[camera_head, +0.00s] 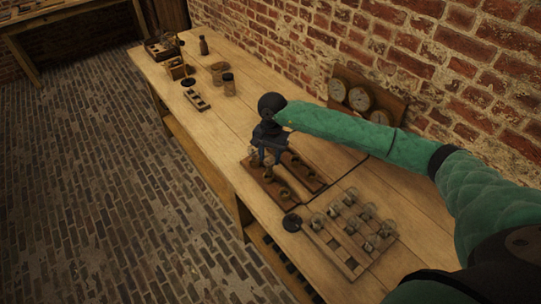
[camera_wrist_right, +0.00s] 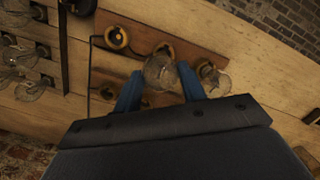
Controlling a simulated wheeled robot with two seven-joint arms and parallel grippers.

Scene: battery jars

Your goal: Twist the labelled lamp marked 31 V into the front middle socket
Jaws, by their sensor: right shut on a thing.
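My right gripper (camera_head: 267,154) is over the far-left end of the wooden socket board (camera_head: 318,184). In the right wrist view, its two blue fingers (camera_wrist_right: 160,76) are on either side of a clear glass lamp (camera_wrist_right: 157,68), shut on it. I cannot read any 31 V label. Behind this lamp is a round brass-coloured socket (camera_wrist_right: 165,48); I cannot tell whether the lamp's base is seated in it. Another socket (camera_wrist_right: 117,38) is empty on the left, and a second glass lamp (camera_wrist_right: 214,82) is at a socket on the right. My left gripper is not in view.
A wooden rack (camera_head: 347,262) with several glass lamps stands nearer on the bench. A black round knob-like object (camera_head: 292,222) is beside it. Gauges (camera_head: 359,98) stand against the brick wall. Jars (camera_head: 228,84) and small wooden items are farther left. Bare bench lies between.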

